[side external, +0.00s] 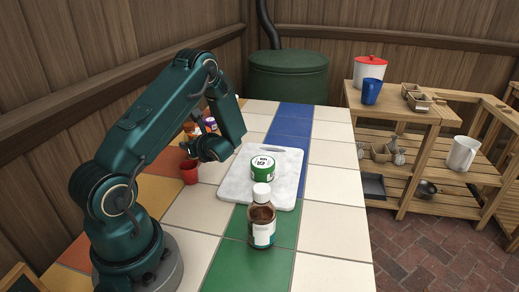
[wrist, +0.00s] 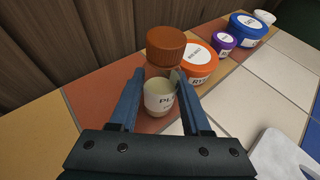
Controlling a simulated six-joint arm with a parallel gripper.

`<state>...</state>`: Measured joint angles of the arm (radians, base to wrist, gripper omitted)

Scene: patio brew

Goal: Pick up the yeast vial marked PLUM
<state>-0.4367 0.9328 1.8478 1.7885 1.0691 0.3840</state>
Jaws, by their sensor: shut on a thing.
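In the wrist view, a clear vial (wrist: 158,98) with a ribbed rust-brown cap and pale contents stands between my fingers. Its cream label shows "PL", with the rest cut off or unclear. My gripper (wrist: 158,76) is shut on this vial below the cap, one blue finger on each side. The vial looks upright, over or on a rust-coloured tile; I cannot tell whether it touches. In the side view my gripper (side external: 193,150) is low at the table's far left, and I cannot clearly make out the vial there.
An orange tub (wrist: 201,66), a purple tub (wrist: 224,41) and a blue tub (wrist: 248,26) stand close behind the vial. In the side view, a red cup (side external: 189,175) is near my gripper. A white board (side external: 235,184) holds a green tin (side external: 262,171); a brown bottle (side external: 261,222) stands in front.

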